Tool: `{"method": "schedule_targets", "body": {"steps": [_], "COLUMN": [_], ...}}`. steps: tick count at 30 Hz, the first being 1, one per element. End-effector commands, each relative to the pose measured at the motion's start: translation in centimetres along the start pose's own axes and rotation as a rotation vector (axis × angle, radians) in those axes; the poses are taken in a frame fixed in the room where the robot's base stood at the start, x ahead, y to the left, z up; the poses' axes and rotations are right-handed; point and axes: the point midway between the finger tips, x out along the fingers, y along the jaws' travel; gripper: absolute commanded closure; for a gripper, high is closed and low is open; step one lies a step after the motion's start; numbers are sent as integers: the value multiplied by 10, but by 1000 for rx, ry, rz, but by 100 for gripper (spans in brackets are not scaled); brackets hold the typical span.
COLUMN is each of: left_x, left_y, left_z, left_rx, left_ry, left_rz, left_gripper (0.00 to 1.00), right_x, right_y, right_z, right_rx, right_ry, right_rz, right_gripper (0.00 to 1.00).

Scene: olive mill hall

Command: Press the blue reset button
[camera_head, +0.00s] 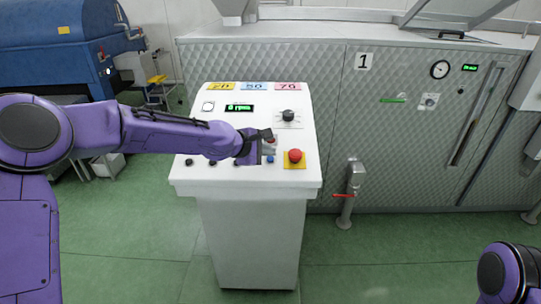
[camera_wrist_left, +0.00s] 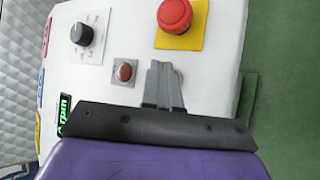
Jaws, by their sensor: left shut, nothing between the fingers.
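The blue button (camera_head: 270,159) is a small round button on the sloped top of the white control console (camera_head: 258,225). It sits just left of the red mushroom button on its yellow plate. My left gripper (camera_head: 269,147) is shut and empty over the panel, just above the blue button in the head view. In the left wrist view the grey fingers of the left gripper (camera_wrist_left: 162,70) are together over the white panel, and no blue button shows there. Whether the fingertips touch anything I cannot tell. My right gripper is not in view.
Around the left gripper are the red mushroom button (camera_head: 295,156), a dark knob (camera_head: 288,115) and a small red button (camera_wrist_left: 124,72). Several dark buttons line the console's lower edge. A quilted metal machine (camera_head: 400,150) stands behind. Green floor is free in front.

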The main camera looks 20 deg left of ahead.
Motion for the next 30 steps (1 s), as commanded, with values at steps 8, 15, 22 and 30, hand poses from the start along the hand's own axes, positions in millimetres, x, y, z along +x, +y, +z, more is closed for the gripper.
{"method": "schedule_targets", "body": {"steps": [8, 15, 22, 30], "left_x": [0, -13, -30, -35], "left_y": [0, 12, 24, 26], "left_z": [0, 10, 22, 26], "left_rx": [0, 1, 0, 0], "left_ry": [0, 0, 0, 0], "left_rz": [1, 2, 1, 1], "left_gripper": [100, 100, 100, 100], "right_x": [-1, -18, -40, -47], "right_y": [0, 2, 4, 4], "right_z": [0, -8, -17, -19], "right_rx": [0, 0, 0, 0], "right_ry": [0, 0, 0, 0], "right_rz": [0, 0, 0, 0], "right_gripper": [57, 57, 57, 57]}}
